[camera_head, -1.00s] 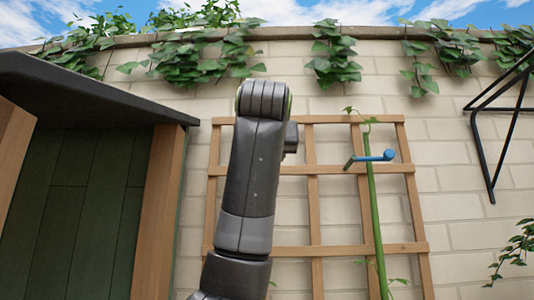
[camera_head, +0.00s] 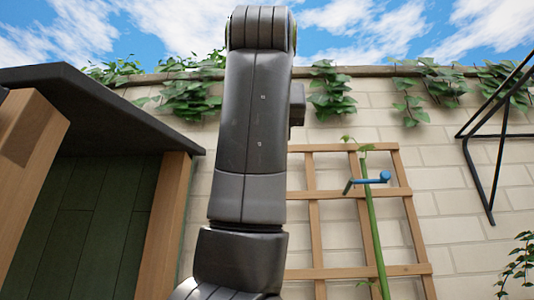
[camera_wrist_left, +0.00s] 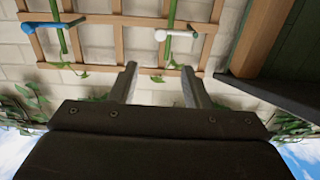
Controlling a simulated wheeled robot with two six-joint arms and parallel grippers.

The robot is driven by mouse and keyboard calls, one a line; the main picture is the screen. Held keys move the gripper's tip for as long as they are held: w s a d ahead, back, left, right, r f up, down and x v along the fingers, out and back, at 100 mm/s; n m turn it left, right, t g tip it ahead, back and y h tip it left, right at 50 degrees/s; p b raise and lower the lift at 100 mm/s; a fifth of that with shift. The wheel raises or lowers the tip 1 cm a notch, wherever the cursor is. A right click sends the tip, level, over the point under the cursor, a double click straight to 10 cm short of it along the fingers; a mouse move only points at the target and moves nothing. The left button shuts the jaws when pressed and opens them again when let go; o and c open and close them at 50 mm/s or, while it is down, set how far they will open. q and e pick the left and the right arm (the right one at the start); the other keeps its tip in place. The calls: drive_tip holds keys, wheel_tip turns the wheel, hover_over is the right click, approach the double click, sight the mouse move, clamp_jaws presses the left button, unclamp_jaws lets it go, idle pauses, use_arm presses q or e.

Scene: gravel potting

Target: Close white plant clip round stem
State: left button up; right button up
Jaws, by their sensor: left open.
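The white plant clip (camera_wrist_left: 176,34) shows in the left wrist view, at a green stem (camera_wrist_left: 170,14) in front of the wooden trellis. A white bar lies across the stem and a thin arm sticks out from it, so the clip looks open. My left gripper (camera_wrist_left: 158,74) is open and empty, with its fingers apart and pointing toward the trellis, short of the clip. In the head view the white clip is out of sight and my arm covers part of the trellis. My right gripper is not in view.
A blue clip (camera_head: 371,181) sits at another green stem (camera_head: 372,225) on the trellis (camera_head: 315,225); it also shows in the wrist view (camera_wrist_left: 45,27). A dark-roofed wooden shed (camera_head: 90,90) stands at the left. A black metal bracket (camera_head: 482,165) is on the wall at the right.

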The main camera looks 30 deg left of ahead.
use_arm(q)
drive_tip(key=shift+v, duration=1.05)
